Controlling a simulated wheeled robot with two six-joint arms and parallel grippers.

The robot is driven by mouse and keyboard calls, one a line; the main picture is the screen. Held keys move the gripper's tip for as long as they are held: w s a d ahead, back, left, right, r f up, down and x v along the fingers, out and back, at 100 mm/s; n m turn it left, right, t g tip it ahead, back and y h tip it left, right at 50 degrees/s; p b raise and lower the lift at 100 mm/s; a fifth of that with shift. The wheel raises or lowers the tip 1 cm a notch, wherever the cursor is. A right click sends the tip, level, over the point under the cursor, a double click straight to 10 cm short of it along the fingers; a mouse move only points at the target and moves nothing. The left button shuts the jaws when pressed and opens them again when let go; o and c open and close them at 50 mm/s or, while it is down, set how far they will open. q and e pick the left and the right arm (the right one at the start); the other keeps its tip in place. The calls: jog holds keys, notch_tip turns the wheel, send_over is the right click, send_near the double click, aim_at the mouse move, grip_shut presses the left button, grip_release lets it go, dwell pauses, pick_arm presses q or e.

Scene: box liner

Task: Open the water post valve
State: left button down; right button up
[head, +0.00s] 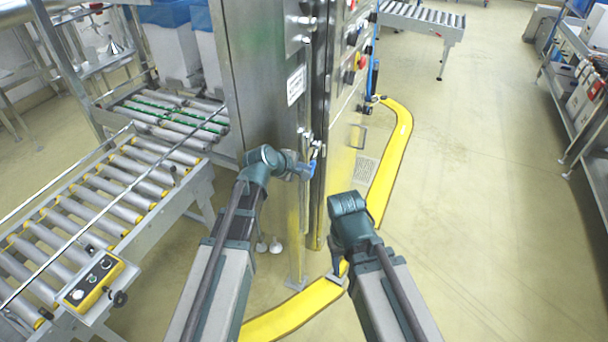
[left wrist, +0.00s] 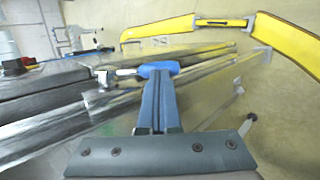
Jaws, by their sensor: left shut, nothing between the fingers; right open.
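The water post is a steel upright beside the tall steel cabinet, and its valve has a short blue lever handle (head: 313,165). In the left wrist view the blue handle (left wrist: 158,70) lies crosswise at the end of a metal fitting (left wrist: 118,74). My left gripper (head: 306,170) is at the handle. In the left wrist view its fingers (left wrist: 160,80) are shut together, with their tips right at the handle; I cannot tell whether they touch it. Nothing is between them. My right gripper (head: 339,274) is open and low, right of the post, above the yellow floor strip.
A tall steel cabinet (head: 262,75) with buttons and switches (head: 353,60) stands behind the valve. A roller conveyor (head: 95,215) with a yellow control box (head: 93,282) is at left. A yellow floor strip (head: 395,150) curves around the cabinet.

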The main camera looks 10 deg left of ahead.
pick_arm(q)
jog(key=shift+t+h, duration=0.3)
jog(key=shift+t, duration=0.6)
jog(key=shift+w+d+f+b, duration=0.15)
jog(key=shift+w+f+b, duration=0.45)
jog(key=shift+f+b, duration=0.45)
jog(key=shift+w+d+f+b, duration=0.15)
jog(key=shift+w+f+b, duration=0.55)
jog(key=shift+b, duration=0.55)
pick_arm(e)
notch_tip(320, 180, down, 6)
jog(key=shift+f, duration=0.15)
pick_arm(q)
jog(key=shift+f, duration=0.15)
jog(key=shift+s, duration=0.1)
